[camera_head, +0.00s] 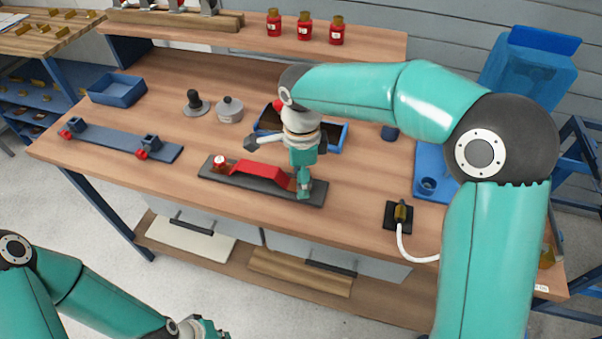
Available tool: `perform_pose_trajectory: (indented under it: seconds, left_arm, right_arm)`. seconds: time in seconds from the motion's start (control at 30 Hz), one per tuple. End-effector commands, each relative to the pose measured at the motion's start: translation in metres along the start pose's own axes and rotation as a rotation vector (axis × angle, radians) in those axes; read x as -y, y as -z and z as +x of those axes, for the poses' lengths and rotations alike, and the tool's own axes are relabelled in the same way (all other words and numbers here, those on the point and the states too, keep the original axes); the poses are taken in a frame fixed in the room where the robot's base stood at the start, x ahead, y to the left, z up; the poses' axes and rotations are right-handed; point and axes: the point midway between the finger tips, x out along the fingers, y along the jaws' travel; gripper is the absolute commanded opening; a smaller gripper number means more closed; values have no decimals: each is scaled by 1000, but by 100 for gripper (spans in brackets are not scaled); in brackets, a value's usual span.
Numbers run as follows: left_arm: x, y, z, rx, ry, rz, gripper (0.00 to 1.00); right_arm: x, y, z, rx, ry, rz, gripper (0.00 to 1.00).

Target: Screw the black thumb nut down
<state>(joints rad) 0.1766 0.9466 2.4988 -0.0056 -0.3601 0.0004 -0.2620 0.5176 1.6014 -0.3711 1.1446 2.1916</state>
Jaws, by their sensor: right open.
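My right gripper (304,190) points down at the right end of a dark fixture plate (238,181) on the bench, with its fingertips close to the plate. It is open. A red bent part (262,174) lies along the plate, just left of the fingers. A small red and white round piece (219,162) stands at the plate's left end. I cannot make out the black thumb nut; the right gripper covers the right end of the plate. My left gripper (207,330) is only partly in view at the bottom edge, below the bench front, and its jaws are unclear.
A blue rail with red-knobbed clamps (118,138) lies left. A black knobbed tool (195,102) and a grey pot (229,109) stand behind the plate. A blue-rimmed tray (336,134) is behind my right wrist. A black holder with a white cable (398,216) stands right.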

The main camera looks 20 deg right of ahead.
Motion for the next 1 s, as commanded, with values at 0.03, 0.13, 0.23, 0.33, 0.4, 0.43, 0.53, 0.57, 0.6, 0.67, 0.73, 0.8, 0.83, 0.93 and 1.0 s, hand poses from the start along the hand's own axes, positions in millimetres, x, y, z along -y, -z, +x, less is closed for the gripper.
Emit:
perform_pose_trajectory:
  seconds: [0.03,0.13,0.23,0.33,0.4,0.43,0.53,0.57,0.6,0.67,0.73,0.8,0.83,0.93,1.0]
  left_arm:
    - [-2,0,-4,0,0,0,0]
    - [-3,0,-8,0,0,0,0]
    - [-4,0,-12,0,0,0,0]
    - [-6,0,-16,0,0,0,0]
    - [-7,0,-19,0,0,0,0]
    - [-7,0,-20,0,0,0,0]
    - [-9,0,-25,0,0,0,0]
    - [-9,0,-26,0,0,0,0]
    - [-10,0,-28,0,0,0,0]
    - [-11,0,-30,0,0,0,0]
    - [-12,0,-33,0,0,0,0]
    - [-13,0,-36,0,0,0,0]
    - [-13,0,-37,0,0,0,0]
    - [-14,0,-38,0,0,0,0]
    - [-14,0,-38,0,0,0,0]
  right_arm:
    - [-1,1,-2,-1,-1,-76,58]
    - [-1,1,-2,-1,-1,-236,58]
    - [-2,2,-2,-1,-2,-395,58]
    - [-3,2,-2,0,-2,-554,58]
    - [-4,2,-2,0,-3,-667,58]
    - [-4,3,-2,0,-3,-714,58]
    - [-5,3,-2,0,-3,-874,58]
    - [-5,3,-2,0,-3,-923,58]
    - [-6,3,-2,0,-3,-987,58]
    - [-6,4,-1,0,-4,-1084,58]
    - [-7,4,-2,0,-4,-1195,58]
    - [-7,4,-1,-1,-2,-1298,58]
    - [-7,4,-1,-1,-2,-1337,58]
    - [-8,5,0,-1,-3,-1428,58]
    - [-8,5,0,-1,-3,-1457,58]
